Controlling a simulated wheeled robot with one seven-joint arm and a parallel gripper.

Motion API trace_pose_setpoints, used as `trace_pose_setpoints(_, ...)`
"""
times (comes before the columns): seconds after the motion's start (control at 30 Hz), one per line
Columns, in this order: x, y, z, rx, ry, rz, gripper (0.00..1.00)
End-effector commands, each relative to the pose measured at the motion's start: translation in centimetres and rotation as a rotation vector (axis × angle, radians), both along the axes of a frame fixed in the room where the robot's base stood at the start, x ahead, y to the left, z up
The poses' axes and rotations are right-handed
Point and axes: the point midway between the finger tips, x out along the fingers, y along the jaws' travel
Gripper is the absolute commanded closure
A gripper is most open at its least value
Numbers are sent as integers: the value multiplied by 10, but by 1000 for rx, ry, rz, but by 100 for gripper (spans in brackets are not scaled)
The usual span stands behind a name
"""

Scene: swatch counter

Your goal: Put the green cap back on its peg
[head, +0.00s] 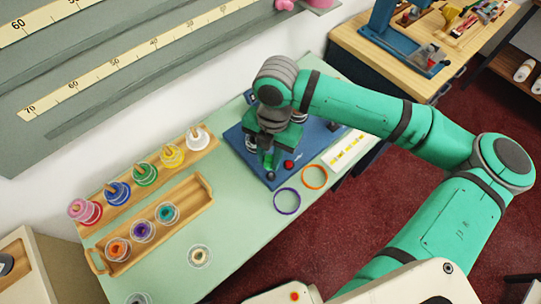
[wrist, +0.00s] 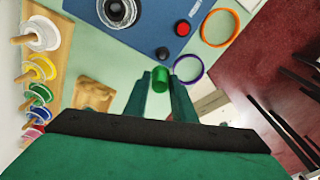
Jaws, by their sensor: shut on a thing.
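My gripper (wrist: 158,84) is shut on the green cap (wrist: 160,79), a small green cylinder held between the fingertips. In the head view my gripper (head: 268,165) is over the blue board (head: 242,144), and the cap is hard to make out there. A short dark knob (wrist: 162,53) stands on the board just beyond the cap in the wrist view. I cannot tell whether it is the cap's peg. A wooden rack (head: 206,148) holds a row of wooden pegs with pink, blue, green, yellow and white pieces; the green piece (head: 145,174) sits in the middle.
A red button (head: 288,164) is on the board. A wooden tray (head: 187,214) holds three colored cups at left, with a clear cup (head: 199,256) nearby. The green counter around (head: 240,230) is mostly clear.

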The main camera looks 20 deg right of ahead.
Motion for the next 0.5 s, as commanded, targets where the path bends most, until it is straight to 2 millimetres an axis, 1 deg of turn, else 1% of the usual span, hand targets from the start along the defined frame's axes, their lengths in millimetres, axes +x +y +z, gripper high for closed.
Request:
trace_pose_setpoints(0.03,0,-5,-3,-1,-1,2,100)
trace_pose_setpoints(0.1,0,-6,-6,-1,0,5,100)
trace_pose_setpoints(0.27,0,-6,-17,0,0,5,100)
trace_pose_setpoints(0.5,0,-6,-40,0,-1,6,100)
